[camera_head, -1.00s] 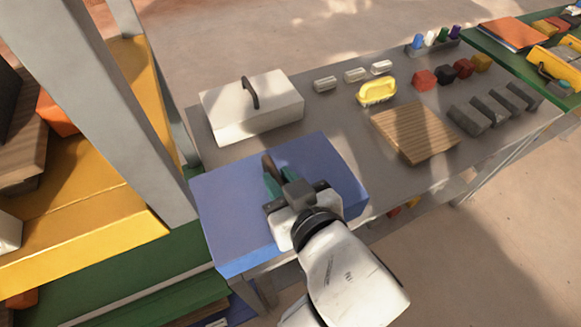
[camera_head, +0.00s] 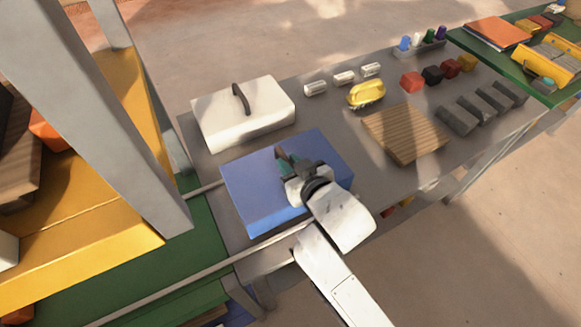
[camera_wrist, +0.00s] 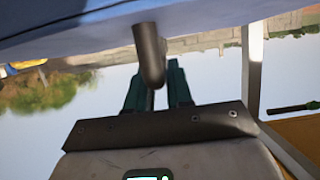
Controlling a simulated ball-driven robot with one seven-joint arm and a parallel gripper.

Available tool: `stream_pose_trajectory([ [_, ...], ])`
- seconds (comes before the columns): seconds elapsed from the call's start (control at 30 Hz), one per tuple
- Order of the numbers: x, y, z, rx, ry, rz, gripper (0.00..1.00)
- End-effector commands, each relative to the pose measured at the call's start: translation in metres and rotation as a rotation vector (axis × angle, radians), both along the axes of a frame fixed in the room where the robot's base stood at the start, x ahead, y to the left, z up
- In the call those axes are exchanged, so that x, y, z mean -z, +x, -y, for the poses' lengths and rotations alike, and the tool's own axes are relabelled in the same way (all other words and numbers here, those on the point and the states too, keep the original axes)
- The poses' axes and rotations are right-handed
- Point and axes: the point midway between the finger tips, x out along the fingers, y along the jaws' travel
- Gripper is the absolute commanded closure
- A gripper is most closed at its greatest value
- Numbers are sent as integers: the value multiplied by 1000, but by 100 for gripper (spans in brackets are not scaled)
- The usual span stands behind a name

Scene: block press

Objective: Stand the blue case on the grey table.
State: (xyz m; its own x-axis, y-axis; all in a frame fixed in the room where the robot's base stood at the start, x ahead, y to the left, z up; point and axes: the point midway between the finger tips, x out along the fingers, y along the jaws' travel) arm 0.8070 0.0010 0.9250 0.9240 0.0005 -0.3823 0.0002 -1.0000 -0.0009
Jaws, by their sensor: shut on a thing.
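The blue case (camera_head: 260,199) is over the near left part of the grey table (camera_head: 354,161) in the head view. Whether its underside touches the table top cannot be told. My gripper (camera_head: 284,158) is on the case's dark handle, shut on it from above. In the wrist view my gripper's fingers (camera_wrist: 158,88) meet the dark handle (camera_wrist: 149,55), and the blue case (camera_wrist: 75,22) fills the upper part. My gripper and wrist hide part of the case top in the head view.
A white case (camera_head: 243,112) stands close behind the blue case. A wooden board (camera_head: 404,133), a yellow handled piece (camera_head: 366,94), and several small blocks lie to the right. A grey post (camera_head: 95,110) and yellow shelf (camera_head: 75,255) stand at the left.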

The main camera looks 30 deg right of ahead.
Motion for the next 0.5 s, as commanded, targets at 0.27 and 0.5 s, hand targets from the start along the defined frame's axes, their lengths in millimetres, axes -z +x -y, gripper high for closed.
stream_pose_trajectory([
  [0.27, 15, 0, 0, 0, -1, 4, 100],
  [0.5, 18, 0, -1, 0, -1, 3, 100],
])
